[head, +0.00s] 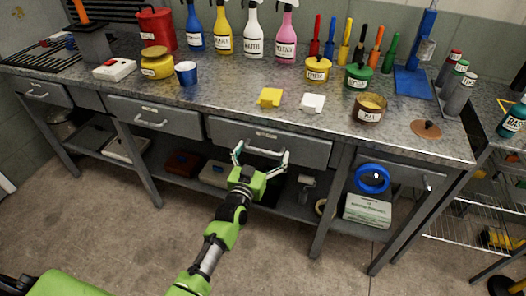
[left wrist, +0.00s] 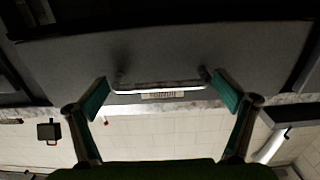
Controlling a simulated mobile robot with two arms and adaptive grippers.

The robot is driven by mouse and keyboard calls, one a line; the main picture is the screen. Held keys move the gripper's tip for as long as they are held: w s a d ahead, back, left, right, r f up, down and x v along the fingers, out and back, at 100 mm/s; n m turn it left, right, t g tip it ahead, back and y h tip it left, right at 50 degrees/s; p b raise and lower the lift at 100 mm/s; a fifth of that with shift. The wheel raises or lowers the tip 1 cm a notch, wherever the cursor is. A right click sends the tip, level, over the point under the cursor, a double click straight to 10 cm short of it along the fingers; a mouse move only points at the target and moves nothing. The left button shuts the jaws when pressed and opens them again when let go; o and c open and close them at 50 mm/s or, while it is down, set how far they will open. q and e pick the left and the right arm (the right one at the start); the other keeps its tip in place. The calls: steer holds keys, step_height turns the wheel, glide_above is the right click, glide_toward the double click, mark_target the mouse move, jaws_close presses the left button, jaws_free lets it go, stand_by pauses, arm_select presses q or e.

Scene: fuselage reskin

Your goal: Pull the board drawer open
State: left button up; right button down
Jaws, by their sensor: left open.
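The drawer in front of my left gripper (head: 262,158) is a grey steel drawer (head: 305,148) under the middle of the workbench, with a bar handle and a small label too small to read. It looks closed. The handle (left wrist: 160,86) lies across the middle of the left wrist view. My left gripper (left wrist: 162,98) is open, its green-padded fingers spread just beyond the two ends of the handle. I cannot tell whether they touch it. In the head view the handle is partly hidden by the gripper. My right gripper is not in view.
The bench top holds bottles, tins, a yellow block (head: 269,97) and tools. The floor in front is clear.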

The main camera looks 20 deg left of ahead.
arm_select(q)
steer(key=c, duration=1.3)
steer(key=shift+o, duration=0.2)
steer(key=s+p, duration=1)
steer(key=s, duration=1.7)
steer(key=shift+s+a, duration=0.35)
steer(key=shift+a, duration=0.05)
steer(key=o, duration=1.3)
steer(key=shift+c, duration=0.2)
